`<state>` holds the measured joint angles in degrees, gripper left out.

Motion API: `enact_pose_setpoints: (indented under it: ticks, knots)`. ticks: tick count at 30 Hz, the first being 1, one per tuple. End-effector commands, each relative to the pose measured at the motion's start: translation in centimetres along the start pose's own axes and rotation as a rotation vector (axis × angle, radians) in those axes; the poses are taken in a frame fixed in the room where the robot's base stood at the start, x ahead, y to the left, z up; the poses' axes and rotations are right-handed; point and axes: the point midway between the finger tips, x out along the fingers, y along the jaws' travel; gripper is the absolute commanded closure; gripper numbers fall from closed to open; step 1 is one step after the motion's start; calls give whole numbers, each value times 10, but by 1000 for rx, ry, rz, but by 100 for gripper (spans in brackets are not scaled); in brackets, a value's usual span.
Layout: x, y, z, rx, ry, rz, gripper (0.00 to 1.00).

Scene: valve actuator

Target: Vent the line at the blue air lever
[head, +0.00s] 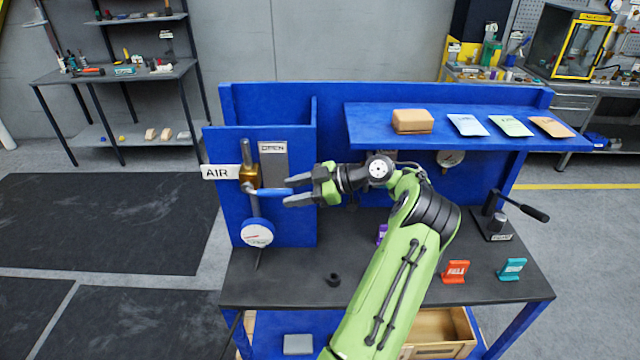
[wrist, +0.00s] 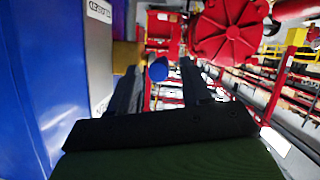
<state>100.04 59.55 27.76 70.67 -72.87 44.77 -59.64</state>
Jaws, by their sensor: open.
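The blue air lever (head: 272,191) sticks out level to the right from a brass valve (head: 249,177) on a vertical pipe, beside the AIR sign (head: 220,172). My gripper (head: 288,191) is open at the lever's free end, its fingers pointing left toward the valve. In the wrist view, the lever's round blue end (wrist: 158,69) shows between the two fingertips of my gripper (wrist: 160,75), with the brass valve (wrist: 126,56) behind it. I cannot tell whether a finger touches the lever.
A gauge (head: 257,233) hangs below the valve, its needle too small to read. A plate marked OPEN (head: 273,160) is on the blue panel (head: 296,225) behind. A black ring (head: 333,280) lies on the dark bench (head: 285,285).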

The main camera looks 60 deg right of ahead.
Motion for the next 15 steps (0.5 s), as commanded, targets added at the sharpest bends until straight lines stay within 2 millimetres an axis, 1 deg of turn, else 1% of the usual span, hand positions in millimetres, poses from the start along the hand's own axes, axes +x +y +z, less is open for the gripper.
enact_pose_setpoints:
  ticks: [1,3,6,8,12,15]
  knots:
    - [-17,2,-2,0,2,7,52]
    - [-37,2,-2,1,2,7,52]
    - [-66,2,-4,2,4,7,52]
    - [-81,2,-4,2,4,7,52]
    - [-99,1,-4,3,3,1,52]
    - [-104,1,-2,4,1,1,52]
